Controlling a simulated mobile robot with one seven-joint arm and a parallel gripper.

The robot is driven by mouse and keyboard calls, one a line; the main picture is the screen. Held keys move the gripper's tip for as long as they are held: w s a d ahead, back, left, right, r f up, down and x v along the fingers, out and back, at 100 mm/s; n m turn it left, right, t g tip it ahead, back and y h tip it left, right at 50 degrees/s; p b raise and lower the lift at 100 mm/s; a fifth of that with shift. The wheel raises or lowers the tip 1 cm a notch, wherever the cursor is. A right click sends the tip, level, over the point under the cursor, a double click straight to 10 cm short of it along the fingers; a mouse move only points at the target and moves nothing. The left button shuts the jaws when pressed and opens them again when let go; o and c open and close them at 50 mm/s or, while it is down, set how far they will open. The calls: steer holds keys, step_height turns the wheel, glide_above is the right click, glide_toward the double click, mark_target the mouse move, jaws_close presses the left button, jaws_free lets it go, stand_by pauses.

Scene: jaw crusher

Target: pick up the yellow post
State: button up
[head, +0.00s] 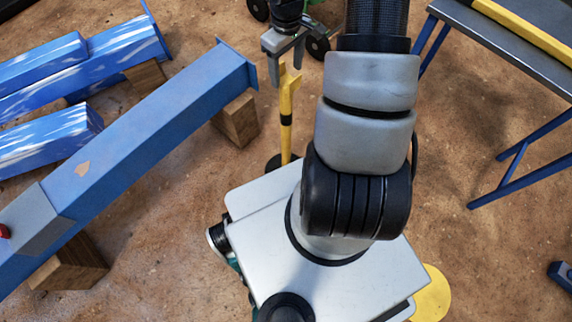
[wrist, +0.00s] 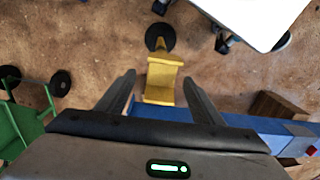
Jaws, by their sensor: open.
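The yellow post (head: 285,132) stands upright on the dirt floor, with a black band partway up and a forked top. Its round black base is partly hidden behind my body in the head view. In the wrist view the post (wrist: 161,78) is seen from above, with its black base disc beyond it. My gripper (head: 287,74) is open and empty at the post's top. In the wrist view the post's top lies between the two fingers of my gripper (wrist: 160,78), with gaps on both sides. I cannot tell exactly how deep it sits between them.
A long blue beam (head: 150,140) rests on wooden blocks (head: 237,120) left of the post; other blue parts (head: 80,75) lie farther left. A grey-topped table (head: 500,45) with blue legs stands at right. A green wheeled thing (wrist: 32,130) is left in the wrist view.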

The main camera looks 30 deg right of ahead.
mark_target(286, 80)
steer(key=shift+a+f+b, duration=0.15)
steer(key=shift+f+b, duration=0.7)
steer(key=shift+f, duration=1.9)
steer(key=shift+c, duration=0.4)
jaws_close()
steer(key=shift+r, duration=0.1)
